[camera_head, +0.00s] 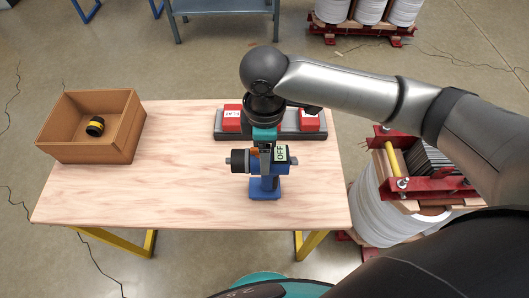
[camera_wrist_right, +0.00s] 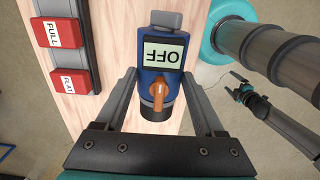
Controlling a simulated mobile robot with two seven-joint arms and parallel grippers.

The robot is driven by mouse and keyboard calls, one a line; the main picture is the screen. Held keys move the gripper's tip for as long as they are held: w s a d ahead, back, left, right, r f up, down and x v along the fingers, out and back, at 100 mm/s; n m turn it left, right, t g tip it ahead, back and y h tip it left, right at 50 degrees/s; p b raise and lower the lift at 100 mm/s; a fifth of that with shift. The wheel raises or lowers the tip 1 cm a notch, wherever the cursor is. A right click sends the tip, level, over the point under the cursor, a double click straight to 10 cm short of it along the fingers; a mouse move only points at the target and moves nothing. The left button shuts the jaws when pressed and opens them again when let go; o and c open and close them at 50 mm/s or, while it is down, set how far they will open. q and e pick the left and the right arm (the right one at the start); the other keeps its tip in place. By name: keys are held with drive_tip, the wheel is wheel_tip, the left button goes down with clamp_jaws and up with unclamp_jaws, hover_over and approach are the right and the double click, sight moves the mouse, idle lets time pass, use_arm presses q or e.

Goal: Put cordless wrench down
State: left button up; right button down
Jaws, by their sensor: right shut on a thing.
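The cordless wrench (camera_head: 265,187) is blue with a black nose pointing left and a plate reading OFF. It is upright at the table's right-hand part in the head view. My right gripper (camera_head: 265,153) comes down from above and is shut on it. In the right wrist view the wrench (camera_wrist_right: 160,75) lies between the two fingers of the right gripper (camera_wrist_right: 165,92), its orange part facing the camera. I cannot tell whether its base touches the wooden table (camera_head: 180,190). My left gripper (camera_wrist_right: 243,92) shows small at the right of the wrist view; its jaws are unclear.
A dark tray (camera_head: 279,137) with red blocks marked FULL and FLAT lies behind the wrench. An open brown box (camera_head: 88,149) holding a black and yellow part (camera_head: 95,126) stands at the left. The table's middle is clear. A spool stack (camera_head: 385,210) stands beyond the right edge.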

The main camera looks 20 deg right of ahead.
drive_tip(key=shift+f, duration=0.3)
unclamp_jaws()
wheel_tip(320, 180, up, 12)
drive_tip(key=p, duration=0.3)
idle(0.4)
idle(0.5)
